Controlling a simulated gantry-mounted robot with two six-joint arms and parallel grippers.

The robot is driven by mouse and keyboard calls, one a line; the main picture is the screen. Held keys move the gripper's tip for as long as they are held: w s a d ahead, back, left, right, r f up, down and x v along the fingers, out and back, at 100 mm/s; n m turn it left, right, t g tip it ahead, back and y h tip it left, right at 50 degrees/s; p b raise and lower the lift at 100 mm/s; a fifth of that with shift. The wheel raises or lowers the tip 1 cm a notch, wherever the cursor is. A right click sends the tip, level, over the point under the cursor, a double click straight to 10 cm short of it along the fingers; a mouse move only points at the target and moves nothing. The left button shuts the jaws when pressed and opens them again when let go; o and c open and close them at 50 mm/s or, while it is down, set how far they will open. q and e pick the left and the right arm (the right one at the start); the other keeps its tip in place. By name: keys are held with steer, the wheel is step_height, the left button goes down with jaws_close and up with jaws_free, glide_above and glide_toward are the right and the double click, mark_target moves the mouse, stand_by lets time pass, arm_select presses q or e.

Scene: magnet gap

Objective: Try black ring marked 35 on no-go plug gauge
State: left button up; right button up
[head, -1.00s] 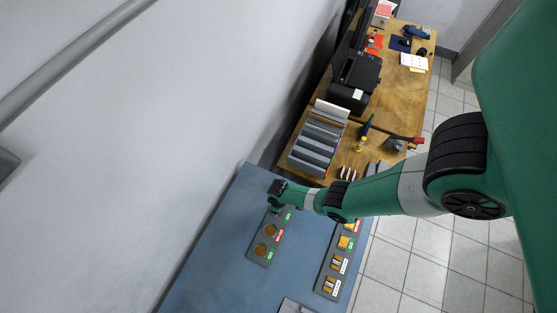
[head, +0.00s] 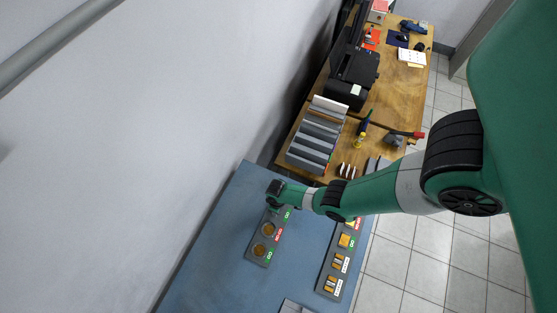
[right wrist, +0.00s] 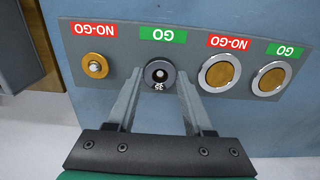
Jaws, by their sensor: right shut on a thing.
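A small black ring (right wrist: 160,75) is between the fingers of my right gripper (right wrist: 158,80), which is shut on it. A faint marking shows on its near face, too small to read surely. A pale plug tip shows through its hole, beside the green GO label (right wrist: 163,34); I cannot tell if the ring is around that plug or above it. The no-go plug (right wrist: 95,66), brass with a pale tip, stands bare to the left, by a red NO-GO label (right wrist: 90,29). In the head view my right gripper (head: 274,190) is over the far end of the gauge plate.
The grey gauge plate (right wrist: 122,60) also carries two large brass discs, one NO-GO (right wrist: 220,74) and one GO (right wrist: 271,75). A second plate (head: 335,268) lies to the right on the blue table (head: 210,255). A wooden desk (head: 400,85) with a rack (head: 315,140) stands behind.

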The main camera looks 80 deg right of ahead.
jaws_close()
step_height(320, 180, up, 5)
steer(key=p, duration=0.5)
steer(key=shift+r, duration=0.1)
